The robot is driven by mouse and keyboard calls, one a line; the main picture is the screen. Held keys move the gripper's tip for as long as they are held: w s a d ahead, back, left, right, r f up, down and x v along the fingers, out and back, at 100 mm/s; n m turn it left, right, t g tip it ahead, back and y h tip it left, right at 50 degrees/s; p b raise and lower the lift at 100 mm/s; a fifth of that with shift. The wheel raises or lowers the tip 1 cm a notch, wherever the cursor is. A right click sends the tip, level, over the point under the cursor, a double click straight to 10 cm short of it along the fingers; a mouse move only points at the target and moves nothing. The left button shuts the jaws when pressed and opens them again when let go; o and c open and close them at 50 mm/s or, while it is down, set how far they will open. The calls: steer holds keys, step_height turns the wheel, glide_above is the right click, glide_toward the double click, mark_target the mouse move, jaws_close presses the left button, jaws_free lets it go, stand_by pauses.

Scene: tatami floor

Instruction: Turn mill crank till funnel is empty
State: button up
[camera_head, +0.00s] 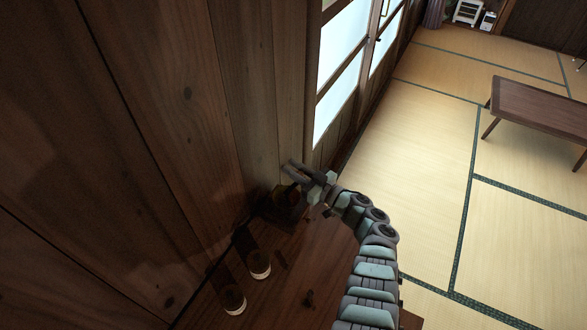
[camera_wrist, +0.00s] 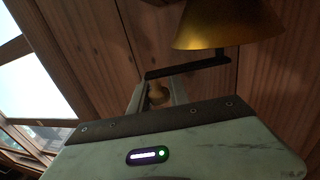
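The mill (camera_head: 283,203) is a dark brown body standing on the wooden surface against the plank wall, partly hidden by my gripper. In the wrist view, its brass funnel (camera_wrist: 228,25) shows at the top, cut off by the frame; its inside is not visible. The dark crank bar (camera_wrist: 190,67) runs below the funnel. A tan crank knob (camera_wrist: 157,93) sits between the two fingers of my gripper (camera_wrist: 158,91). I cannot tell whether the fingers touch the knob. In the head view, my gripper (camera_head: 304,174) is over the mill.
Two jars with pale bands, one nearer the mill (camera_head: 259,264) and one lower (camera_head: 234,299), stand near the wall. A small dark item (camera_head: 308,298) lies on the wooden surface (camera_head: 290,285). A window is beyond the mill. A low table (camera_head: 535,105) stands on the tatami at right.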

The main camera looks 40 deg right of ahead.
jaws_close()
stand_by(1.0)
